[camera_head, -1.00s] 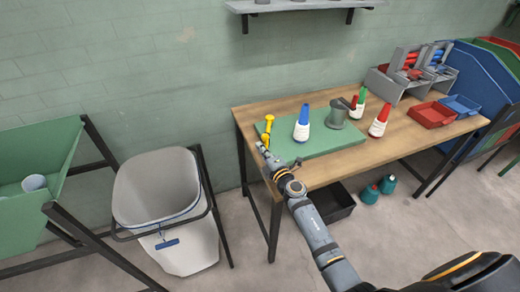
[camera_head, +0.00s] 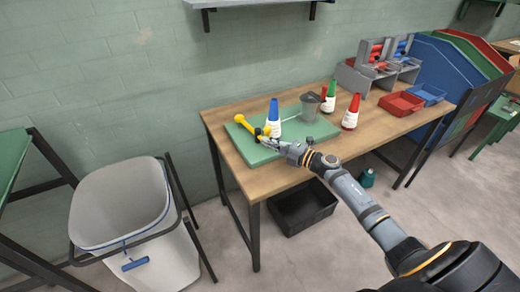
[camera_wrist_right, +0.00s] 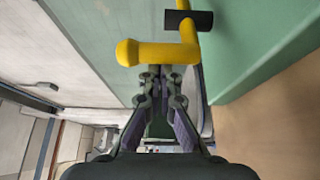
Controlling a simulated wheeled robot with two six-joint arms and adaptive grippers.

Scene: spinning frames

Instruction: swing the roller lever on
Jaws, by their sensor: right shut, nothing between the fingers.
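The yellow roller lever (camera_head: 249,124) is at the left end of the green board (camera_head: 247,150) on the workbench. In the head view it slants up to the left, ending in a round knob. In the right wrist view the lever (camera_wrist_right: 160,54) lies across the picture, its knob at the left and a dark cylinder beyond its bend. My right gripper (camera_head: 264,141) is shut and empty, close beside the lever. In the wrist view its fingertips (camera_wrist_right: 161,74) are just below the lever bar; I cannot tell whether they touch it. My left gripper is out of view.
A blue-topped cone (camera_head: 273,122) and a grey cup (camera_head: 309,106) stand on the board right of the lever. Green- and red-topped cones, a red tray (camera_head: 401,104) and a blue tray are further right. A grey bin (camera_head: 150,220) stands left of the workbench (camera_head: 275,182).

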